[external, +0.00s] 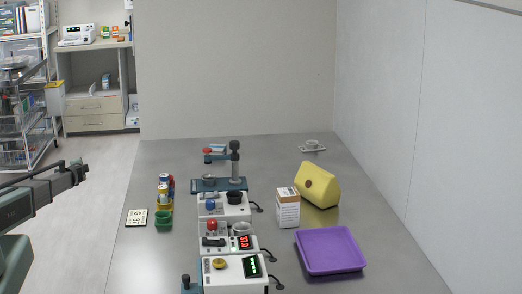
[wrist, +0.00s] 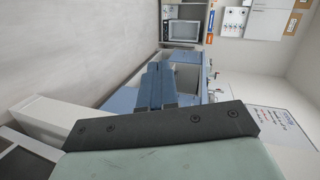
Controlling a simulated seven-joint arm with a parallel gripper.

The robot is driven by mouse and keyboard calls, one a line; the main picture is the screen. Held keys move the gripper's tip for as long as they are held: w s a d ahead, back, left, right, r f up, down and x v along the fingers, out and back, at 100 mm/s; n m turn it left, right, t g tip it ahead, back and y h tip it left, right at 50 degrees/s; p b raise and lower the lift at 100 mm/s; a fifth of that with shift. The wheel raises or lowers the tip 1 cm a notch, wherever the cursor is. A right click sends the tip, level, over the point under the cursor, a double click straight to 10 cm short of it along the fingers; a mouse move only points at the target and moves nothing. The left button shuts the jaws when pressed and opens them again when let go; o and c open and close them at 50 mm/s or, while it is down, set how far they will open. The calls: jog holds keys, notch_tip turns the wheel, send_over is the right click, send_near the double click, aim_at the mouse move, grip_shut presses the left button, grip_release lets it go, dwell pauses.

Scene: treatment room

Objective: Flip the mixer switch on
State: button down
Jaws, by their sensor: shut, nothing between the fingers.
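A row of white bench devices stands on the grey table. The back one (external: 236,212) has a blue knob and a black round cup. The middle one (external: 218,228) has a red knob and a red display. The front one (external: 222,282) has a yellow knob and a green display. I cannot tell which is the mixer, and its switch is too small to make out. My gripper (external: 83,172) is shut and empty, off the table's left edge and well apart from the devices. Its closed fingers also show in the wrist view (wrist: 154,86); no device shows there.
A teal stand (external: 235,160) rises behind the devices. A white box (external: 288,212), a yellow pouch (external: 321,186) and a purple tray (external: 312,232) lie to the right. A green cup (external: 163,222) and small bottles (external: 163,192) stand left. The table's far part is mostly clear.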

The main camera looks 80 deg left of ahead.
notch_tip(320, 180, up, 13)
jog(key=w+a+n+g, duration=0.1)
jog(key=a+n+g, duration=0.15)
jog(key=n, duration=0.25)
jog(key=w+d+r+n, duration=0.35)
jog(key=w+r, duration=0.25)
jog(key=w, duration=0.3)
jog(key=w+d+r+n+t+h, duration=0.1)
jog(key=w+d+r+n+h, duration=0.15)
jog(key=w+d, duration=0.8)
jog(key=w+d+r+n+t+h, duration=0.2)
jog(key=w+d+h, duration=0.1)
jog(key=w+d, duration=0.75)
jog(key=w+d+r+n+t+h, duration=0.1)
jog(key=w+d+r+n+h, duration=0.15)
jog(key=w+d, duration=0.75)
jog(key=w+d+r+h, duration=0.2)
jog(key=w+d, duration=0.3)
jog(key=d, duration=0.3)
jog(key=w+d+r+t+h, duration=0.1)
jog(key=w+d, duration=0.3)
jog(key=d, duration=0.5)
jog(key=w+d+r+t+h, duration=0.1)
jog(key=w+d+r+h, duration=0.2)
jog(key=d, duration=0.6)
jog(key=w, duration=0.2)
jog(key=shift+w+d+m+h, duration=0.25)
jog(key=shift+w+m+h, duration=0.05)
jog(key=shift+m, duration=0.05)
